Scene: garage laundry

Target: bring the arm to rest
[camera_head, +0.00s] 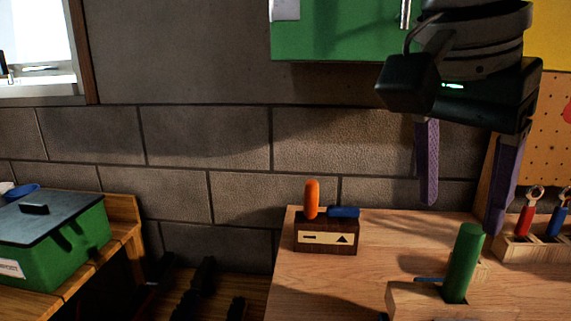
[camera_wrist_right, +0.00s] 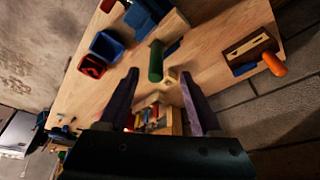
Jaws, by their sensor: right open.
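My right gripper (camera_head: 465,180) hangs in from the upper right of the head view, its two purple fingers spread and pointing down above the wooden workbench (camera_head: 300,290). In the right wrist view the same gripper (camera_wrist_right: 160,85) is open, with nothing held between its fingers. A green cylinder (camera_head: 463,262) stands upright in a wooden block (camera_head: 410,300), below the fingers in the head view; it also shows in the wrist view (camera_wrist_right: 156,62). My left gripper is not in view.
A dark wooden block (camera_head: 327,237) with an orange peg and a blue piece stands at the bench's back left. A tool rack (camera_head: 530,248) is at the right. A green lidded bin (camera_head: 60,240) sits far left. A green cabinet (camera_head: 335,32) hangs above.

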